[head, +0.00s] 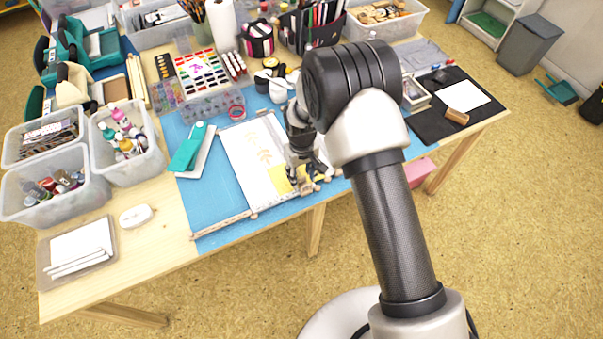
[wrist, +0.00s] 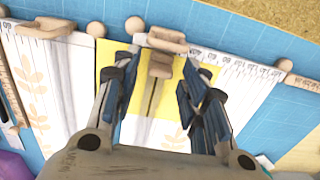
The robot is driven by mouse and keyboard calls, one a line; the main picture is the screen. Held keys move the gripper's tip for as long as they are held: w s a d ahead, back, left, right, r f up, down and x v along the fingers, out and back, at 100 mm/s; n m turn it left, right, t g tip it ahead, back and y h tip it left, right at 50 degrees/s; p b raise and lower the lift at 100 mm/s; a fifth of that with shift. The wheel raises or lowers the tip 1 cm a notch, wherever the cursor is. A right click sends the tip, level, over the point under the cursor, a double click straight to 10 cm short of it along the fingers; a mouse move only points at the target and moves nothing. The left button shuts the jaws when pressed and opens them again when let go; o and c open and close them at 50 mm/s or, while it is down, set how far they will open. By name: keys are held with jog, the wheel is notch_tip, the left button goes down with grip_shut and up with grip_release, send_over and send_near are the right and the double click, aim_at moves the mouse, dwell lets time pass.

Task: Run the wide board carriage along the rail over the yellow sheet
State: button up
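The yellow sheet (head: 279,180) lies near the front edge of the blue mat. In the wrist view it shows on both sides of a wooden carriage piece (wrist: 160,68), with pale printed sheets around it. My gripper (wrist: 160,82) is over this piece, its dark fingers apart on either side, with gaps showing; I see no clear grip. Another wooden piece (wrist: 45,28) sits at the left. I cannot tell which piece belongs to the wide board carriage. The wooden rail (head: 222,225) runs along the mat's front. In the head view my gripper (head: 303,180) partly hides the sheet and carriage.
Round wooden knobs (wrist: 135,25) stand along the front line. A teal-covered item (head: 188,148) lies on the blue mat (head: 215,205). Tubs of bottles (head: 128,160), a paint set (head: 200,68) and a black mat (head: 430,125) surround the work area.

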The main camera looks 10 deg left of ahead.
notch_tip(320, 180, up, 12)
dwell(0.7)
dwell(0.6)
jog(key=s+d+r+m+t, duration=0.15)
jog(key=s+d+r, duration=0.25)
jog(key=d+r, duration=0.5)
jog(key=s+d+r+m+t, duration=0.15)
jog(key=s+d+r, duration=0.35)
jog(key=r, duration=0.8)
jog(key=s+d+r+m, duration=0.1)
jog(key=s+d+m, duration=0.1)
jog(key=s+d, duration=0.3)
jog(key=s+d+r+m+t, duration=0.1)
jog(key=s+d, duration=0.3)
jog(key=s, duration=0.7)
jog(key=shift+d+r+m+t, duration=0.3)
jog(key=shift+d+r+m, duration=0.1)
jog(key=shift+r+m, duration=0.35)
